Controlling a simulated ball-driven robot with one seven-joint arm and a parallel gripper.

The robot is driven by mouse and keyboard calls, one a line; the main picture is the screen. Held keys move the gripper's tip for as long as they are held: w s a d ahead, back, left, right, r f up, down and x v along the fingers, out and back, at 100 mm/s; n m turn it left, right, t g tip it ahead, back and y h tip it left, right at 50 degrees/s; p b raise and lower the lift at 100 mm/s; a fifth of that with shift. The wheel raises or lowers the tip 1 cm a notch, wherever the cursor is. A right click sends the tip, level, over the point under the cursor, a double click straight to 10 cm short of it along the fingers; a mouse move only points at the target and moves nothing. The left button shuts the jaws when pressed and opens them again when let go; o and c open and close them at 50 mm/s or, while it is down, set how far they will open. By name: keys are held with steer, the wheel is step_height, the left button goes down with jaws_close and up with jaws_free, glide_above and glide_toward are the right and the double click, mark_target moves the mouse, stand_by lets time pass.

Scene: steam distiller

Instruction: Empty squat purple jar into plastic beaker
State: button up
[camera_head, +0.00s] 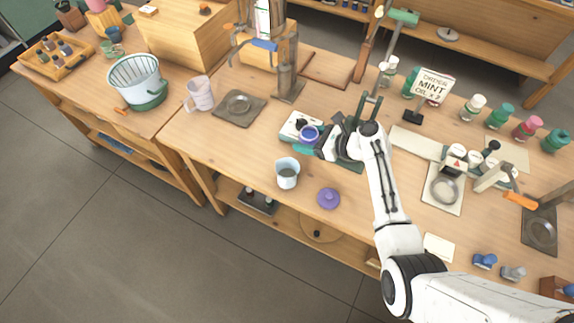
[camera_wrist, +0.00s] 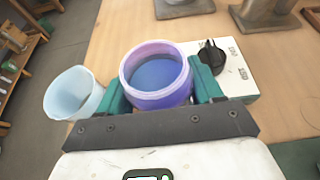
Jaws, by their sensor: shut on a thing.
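The squat purple jar (camera_head: 309,134) is in my gripper (camera_head: 312,140), above the near edge of a white device on the bench. In the wrist view the open jar (camera_wrist: 157,76) sits between the two green fingers of my gripper (camera_wrist: 157,88), with blue content inside. The jar looks about upright. A translucent plastic beaker (camera_head: 287,173) stands on the bench nearer the front edge, apart from the jar. The beaker also shows left of the jar in the wrist view (camera_wrist: 74,94). A purple lid (camera_head: 328,198) lies on the bench right of the beaker.
The white device (camera_head: 297,122) with a black knob (camera_wrist: 211,56) is just behind the jar. A handled jug (camera_head: 200,93) and a dark plate (camera_head: 239,108) stand to the left.

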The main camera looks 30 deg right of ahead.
steer(key=shift+s+a+r+n+h, duration=0.3)
steer(key=shift+a+n, duration=0.25)
steer(key=shift+n, duration=0.05)
steer(key=shift+s+a+r+n+t+h+p, duration=0.2)
steer(key=shift+a+r+n+h, duration=0.15)
steer(key=shift+r, duration=0.3)
steer(key=shift+s+a+r+n+t+h+p, duration=0.15)
steer(key=shift+a+r+n+t+h, duration=0.1)
steer(key=shift+r+n, duration=0.35)
steer(key=shift+s+a+r+n+t+h+p, duration=0.1)
steer(key=shift+s+a+r+n+t+h, duration=0.15)
steer(key=shift+r, duration=0.5)
steer(key=shift+s+a+r+n+h+b, duration=0.1)
steer(key=shift+a+r+n+h+b, duration=0.1)
steer(key=shift+a+n+b, duration=0.15)
steer(key=shift+s+a+r+n+h+b, duration=0.1)
steer(key=shift+a+n+h+b, duration=0.05)
steer(key=shift+a+n+b, duration=0.15)
steer(key=shift+s+a+r+n+t+h+b, duration=0.15)
steer(key=shift+r+n+t+h+b, duration=0.25)
steer(key=shift+b, duration=0.45)
steer(key=shift+f+n+t+b, duration=0.4)
steer(key=shift+f+n+b, duration=0.2)
steer(key=shift+b, duration=1.25)
steer(key=shift+r+n+t+h+b, duration=0.6)
steer(key=shift+n+b, duration=0.65)
steer(key=shift+b, duration=1.3)
steer(key=shift+s+a+f+n+b, duration=0.15)
steer(key=shift+a+n+b, duration=0.15)
steer(key=shift+n, duration=0.1)
